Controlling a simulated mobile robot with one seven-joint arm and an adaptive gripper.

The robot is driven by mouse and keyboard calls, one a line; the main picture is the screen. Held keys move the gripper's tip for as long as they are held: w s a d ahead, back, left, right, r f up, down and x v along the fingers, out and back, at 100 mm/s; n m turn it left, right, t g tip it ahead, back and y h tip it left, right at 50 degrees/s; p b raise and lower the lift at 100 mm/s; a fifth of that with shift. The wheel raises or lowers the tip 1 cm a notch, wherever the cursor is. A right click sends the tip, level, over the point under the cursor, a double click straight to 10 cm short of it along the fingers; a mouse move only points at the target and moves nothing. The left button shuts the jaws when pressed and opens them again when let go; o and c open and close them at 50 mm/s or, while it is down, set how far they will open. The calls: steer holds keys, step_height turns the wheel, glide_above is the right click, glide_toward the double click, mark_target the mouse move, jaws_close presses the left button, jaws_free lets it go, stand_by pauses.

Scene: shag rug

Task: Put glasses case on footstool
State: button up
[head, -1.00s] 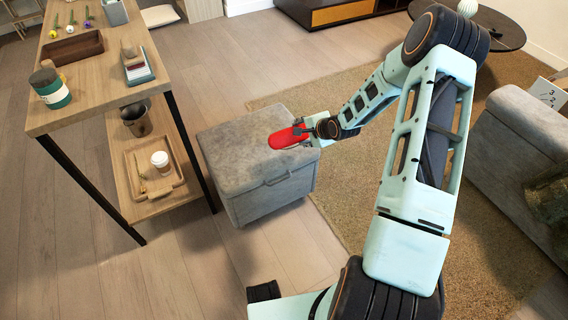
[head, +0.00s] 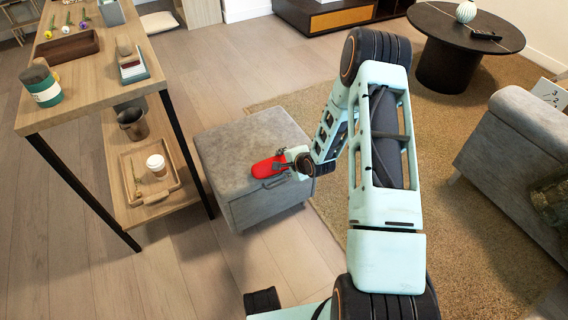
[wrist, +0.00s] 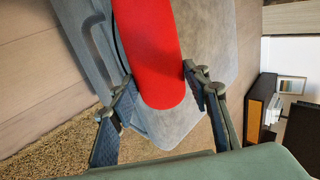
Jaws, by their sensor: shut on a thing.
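The red glasses case (head: 268,166) is held in my gripper (head: 281,165), over the front right part of the grey footstool's top. In the wrist view the red case (wrist: 151,50) lies between the two fingers of my gripper (wrist: 158,88), which are shut on its near end. The footstool (head: 222,160) is a grey fabric box with a handle on its front side; its top also shows behind the case in the wrist view (wrist: 208,40). I cannot tell whether the case touches the footstool's top or hangs just above it.
A wooden shelf table (head: 95,89) with a cup, tray and books stands left of the footstool. A grey sofa (head: 515,150) is at the right and a round dark table (head: 462,50) at the back right. Most of the footstool's top is bare.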

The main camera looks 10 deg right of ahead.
steer(key=shift+f, duration=0.15)
steer(key=o, duration=1.2)
